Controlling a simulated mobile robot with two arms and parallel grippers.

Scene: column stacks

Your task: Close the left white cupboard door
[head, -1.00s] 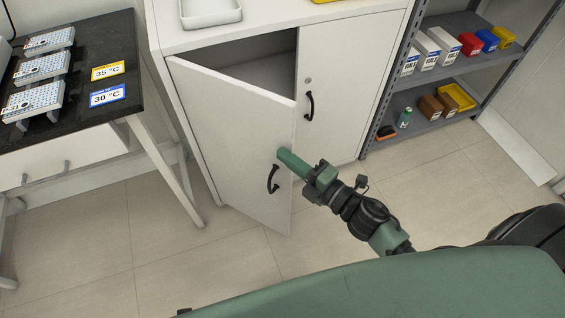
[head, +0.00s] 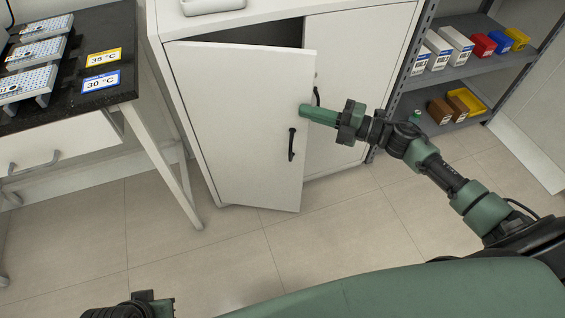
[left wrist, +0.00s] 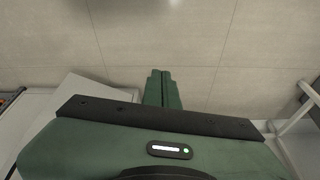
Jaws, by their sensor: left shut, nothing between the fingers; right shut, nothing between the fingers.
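The left white cupboard door (head: 240,125) stands partly open in the head view, hinged at its left side, with a black handle (head: 292,144) near its free edge. A dark gap shows above it. My right gripper (head: 304,110) is shut and empty, its fingertips at the door's free edge, above the handle; they look to be touching it, though exact contact is hard to tell. My left gripper shows in the left wrist view (left wrist: 162,88), shut and empty over the tiled floor. In the head view only part of my left arm shows at the bottom left.
The right cupboard door (head: 350,75) is closed, its handle partly hidden by my right gripper. A dark bench (head: 95,100) with racks stands at the left. A grey shelf (head: 462,72) with boxes stands at the right. The floor (head: 185,255) before the cupboard is clear.

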